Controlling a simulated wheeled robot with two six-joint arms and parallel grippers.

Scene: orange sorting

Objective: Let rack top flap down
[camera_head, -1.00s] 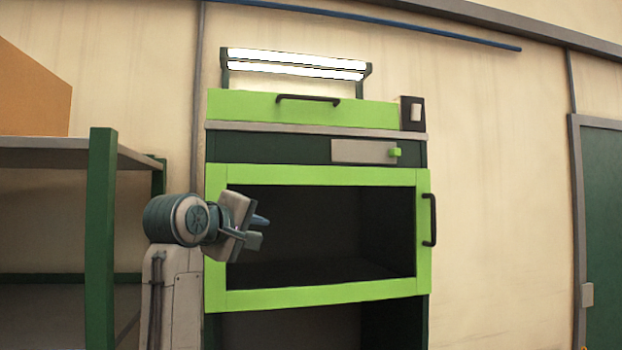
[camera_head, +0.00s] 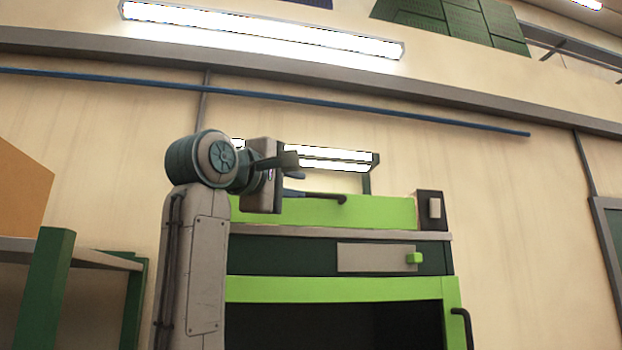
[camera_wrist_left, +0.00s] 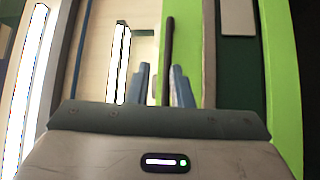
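The rack's top flap (camera_head: 390,212) is a bright green panel that stands upright on top of the rack in the head view. It also shows as a green strip in the left wrist view (camera_wrist_left: 189,40). Its black bar handle (camera_head: 325,196) is partly hidden behind my left gripper. My left gripper (camera_head: 292,176) is raised at the left end of the handle, with its fingers pointing right. In the left wrist view, its blue fingers (camera_wrist_left: 162,82) are apart, and the dark handle (camera_wrist_left: 168,50) lines up between them. I cannot tell whether they touch it. My right gripper is not in view.
A lit lamp (camera_head: 335,158) stands behind the flap. The green-framed lower door (camera_head: 350,289) is below. A green-post shelf (camera_head: 45,290) is at left.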

